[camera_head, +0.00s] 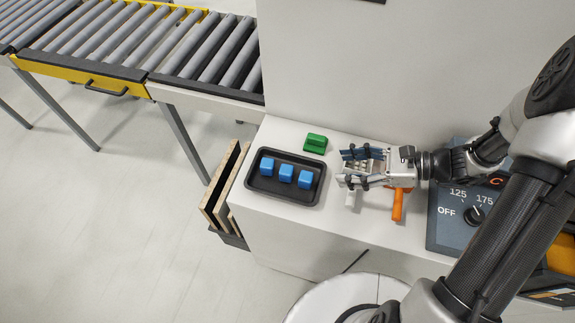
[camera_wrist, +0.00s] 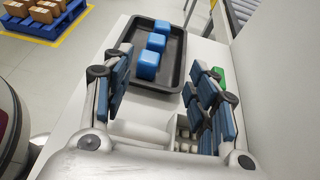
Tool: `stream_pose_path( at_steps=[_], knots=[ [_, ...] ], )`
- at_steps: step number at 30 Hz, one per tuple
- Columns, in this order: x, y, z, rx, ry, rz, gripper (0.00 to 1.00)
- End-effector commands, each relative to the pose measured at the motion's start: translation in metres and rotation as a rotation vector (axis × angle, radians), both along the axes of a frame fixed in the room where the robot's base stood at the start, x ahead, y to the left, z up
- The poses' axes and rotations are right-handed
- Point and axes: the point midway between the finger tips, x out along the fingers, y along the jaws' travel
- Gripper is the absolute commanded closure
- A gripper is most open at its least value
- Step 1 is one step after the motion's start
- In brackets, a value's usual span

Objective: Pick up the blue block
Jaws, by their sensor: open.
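Three blue blocks lie in a row in a black tray (camera_head: 259,188) on the white worktop: a left one (camera_head: 267,167), a middle one (camera_head: 286,173) and a right one (camera_head: 305,179). My gripper (camera_head: 348,167) is open and empty, to the right of the tray, with its fingers pointing left toward it. In the wrist view, the nearest blue block (camera_wrist: 147,66) shows ahead between the two open fingers, with the other two behind it. The gripper touches no block that I can see.
A green object (camera_head: 316,143) stands behind the tray. An orange-handled tool (camera_head: 397,205) is beneath my gripper. A dark control panel (camera_head: 457,219) stands at right. A white wall rises behind the worktop; a roller conveyor (camera_head: 150,40) is at upper left.

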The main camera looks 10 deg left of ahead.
Motion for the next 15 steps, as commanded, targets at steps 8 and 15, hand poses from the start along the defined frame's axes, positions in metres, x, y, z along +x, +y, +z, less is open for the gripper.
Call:
stream_pose_path(
  at_steps=[8, 15],
  knots=[
    [-0.001, 0.052, -0.024, 0.002, 0.005, 0.006, 0.47],
    [-0.001, 0.095, -0.042, 0.001, 0.003, 0.004, 0.47]
  ],
)
